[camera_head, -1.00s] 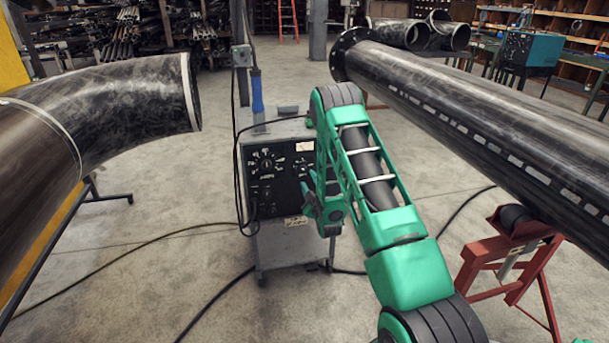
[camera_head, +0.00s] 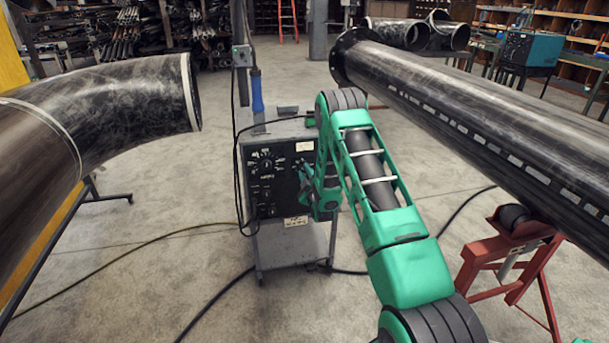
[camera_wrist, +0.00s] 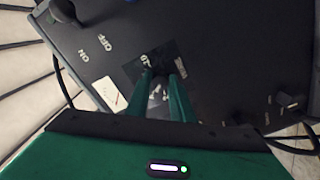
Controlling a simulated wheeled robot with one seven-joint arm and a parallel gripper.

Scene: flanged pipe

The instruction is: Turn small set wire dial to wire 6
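The small dial (camera_wrist: 160,62) is a dark knob on a dark square plate with pale numbers, blurred in the wrist view. My gripper (camera_wrist: 163,76) points at it. Its two green fingers stand apart, one on each side of the knob, with a strip of plate showing between them. I cannot tell whether they touch it, and the dial's setting is not readable. In the head view my gripper (camera_head: 306,192) is at the right part of the black machine panel (camera_head: 285,205) and hides this dial. A larger dial (camera_head: 266,161) shows on the panel's left.
The panel is on a grey welding machine (camera_head: 290,246) with cables beside it. In the wrist view an ON/OFF switch (camera_wrist: 64,12) is upper left and another knob (camera_wrist: 290,100) is at right. A large pipe (camera_head: 480,105) and red stand (camera_head: 508,265) are to the right; a pipe elbow (camera_head: 130,95) is left.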

